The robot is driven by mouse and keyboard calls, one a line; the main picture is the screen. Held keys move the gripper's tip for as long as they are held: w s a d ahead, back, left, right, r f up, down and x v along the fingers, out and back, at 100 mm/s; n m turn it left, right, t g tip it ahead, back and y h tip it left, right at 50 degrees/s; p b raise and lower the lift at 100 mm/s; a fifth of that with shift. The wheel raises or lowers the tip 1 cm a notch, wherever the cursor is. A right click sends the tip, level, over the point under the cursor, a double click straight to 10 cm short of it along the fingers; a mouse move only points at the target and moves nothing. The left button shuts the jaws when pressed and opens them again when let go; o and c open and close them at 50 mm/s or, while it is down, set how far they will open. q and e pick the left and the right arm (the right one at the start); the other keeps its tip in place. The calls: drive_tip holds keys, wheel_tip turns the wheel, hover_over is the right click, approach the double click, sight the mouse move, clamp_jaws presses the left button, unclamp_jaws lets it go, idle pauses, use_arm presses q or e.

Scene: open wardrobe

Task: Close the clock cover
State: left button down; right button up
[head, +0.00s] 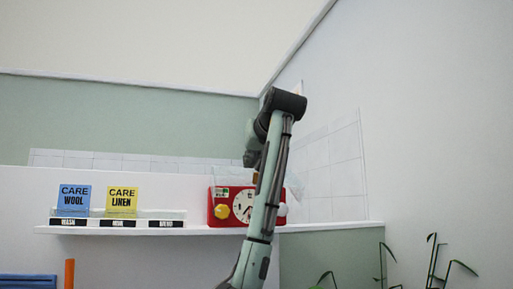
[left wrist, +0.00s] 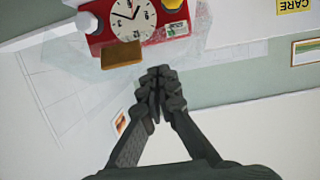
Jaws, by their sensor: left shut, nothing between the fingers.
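The red clock (head: 217,219) sits on the white shelf, partly hidden behind my left arm in the head view. Its white dial (head: 242,206) shows. In the left wrist view the clock (left wrist: 101,39) appears upside down, with an orange-brown block (left wrist: 121,54) on its top edge. A clear cover (left wrist: 87,62) shows as a faint see-through sheet beyond the clock's top; it looks raised off the dial, though its edges are hard to make out. My left gripper (left wrist: 157,82) is shut and empty, its tips apart from the clock in the picture. My right gripper is out of view.
Blue (head: 74,198) and yellow (head: 121,200) care cards stand left of the clock on the shelf (head: 110,230). A side wall (head: 400,150) rises close on the right. Plants (head: 433,262) stand at lower right. An orange post (head: 69,273) stands lower left.

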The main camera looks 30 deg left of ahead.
sight(244, 181)
use_arm(q)
drive_tip(key=shift+w+a+f, duration=0.25)
drive_tip(key=shift+a+f, duration=0.05)
drive_tip(key=shift+f, duration=0.3)
drive_tip(key=shift+w+a+f, duration=0.3)
drive_tip(key=shift+a+f, duration=0.05)
drive_tip(key=shift+f, duration=0.25)
drive_tip(key=shift+w+a+f, duration=0.25)
drive_tip(key=shift+a+f, duration=0.05)
drive_tip(key=shift+f, duration=0.3)
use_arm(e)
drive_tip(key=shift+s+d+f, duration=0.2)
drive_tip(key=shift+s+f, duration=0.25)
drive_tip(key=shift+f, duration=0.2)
